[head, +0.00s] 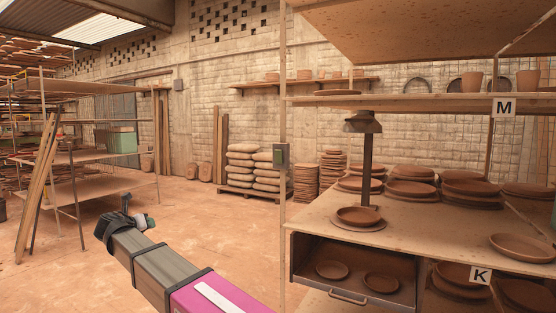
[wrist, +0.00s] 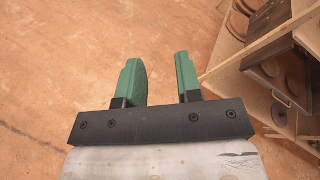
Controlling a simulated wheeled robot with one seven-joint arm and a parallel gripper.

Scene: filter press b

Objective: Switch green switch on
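A small grey-green switch box (head: 281,155) is fixed on the upright post at the front left corner of the right-hand shelf. Its lever or button is too small to make out, so I cannot tell its position. My gripper (head: 143,221) is low and to the left of the box, well apart from it, over the floor. In the wrist view its two green fingers (wrist: 158,62) are spread, with nothing between them. The switch box does not show in the wrist view.
The right-hand shelf (head: 435,218) carries several clay dishes and has an open drawer (head: 347,296) below. Stacked sacks (head: 243,167) stand behind the post. A rack (head: 100,187) and leaning planks (head: 38,185) are at left. The floor (head: 200,225) between is clear.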

